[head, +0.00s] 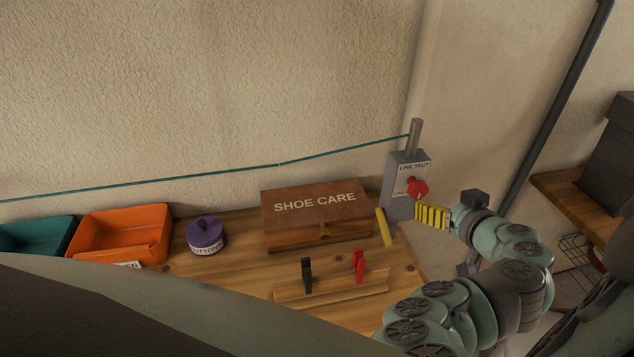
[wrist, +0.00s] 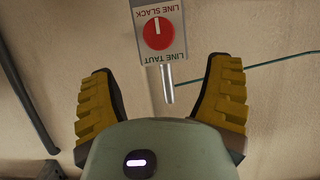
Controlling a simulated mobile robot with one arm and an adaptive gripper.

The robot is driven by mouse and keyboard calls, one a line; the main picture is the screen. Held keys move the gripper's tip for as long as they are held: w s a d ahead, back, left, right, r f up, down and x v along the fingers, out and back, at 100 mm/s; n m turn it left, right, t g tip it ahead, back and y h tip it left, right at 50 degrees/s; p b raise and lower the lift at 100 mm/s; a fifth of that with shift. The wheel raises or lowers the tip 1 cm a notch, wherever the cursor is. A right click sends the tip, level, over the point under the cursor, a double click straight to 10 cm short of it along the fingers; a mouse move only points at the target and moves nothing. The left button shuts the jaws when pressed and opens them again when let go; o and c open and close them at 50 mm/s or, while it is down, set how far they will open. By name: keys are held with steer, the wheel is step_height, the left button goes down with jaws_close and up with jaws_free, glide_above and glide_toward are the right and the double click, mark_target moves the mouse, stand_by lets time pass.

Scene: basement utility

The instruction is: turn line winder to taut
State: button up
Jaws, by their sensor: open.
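The line winder (head: 397,200) is a grey box against the wall at the bench's right rear, with a metal post on top and a teal line (head: 280,164) running left from it. Its round red knob (head: 417,189) also shows in the wrist view (wrist: 159,34), where the picture is upside down. The knob's white mark points toward the "LINE SLACK" label, away from "LINE TAUT". My gripper (head: 431,216) is just right of and below the knob in the head view. In the wrist view its yellow fingers (wrist: 163,70) are wide apart and empty, with the knob beyond them.
A wooden "SHOE CARE" box (head: 316,217) stands left of the winder. In front is a wooden rack (head: 330,287) with black and red clips. A purple button jar (head: 206,236), an orange bin (head: 118,235) and a teal bin (head: 36,240) stand farther left.

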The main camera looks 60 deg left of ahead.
mark_target(421, 191)
steer(key=shift+p+x, duration=1.55)
steer(key=shift+x, duration=2.95)
steer(key=shift+w+a+f, duration=0.25)
steer(key=shift+w+a, duration=0.05)
steer(key=shift+a, duration=0.05)
steer(key=shift+c, duration=0.3)
steer(key=c, duration=1.1)
steer(key=shift+f, duration=0.1)
steer(key=shift+c, duration=0.2)
steer(key=shift+a, duration=0.1)
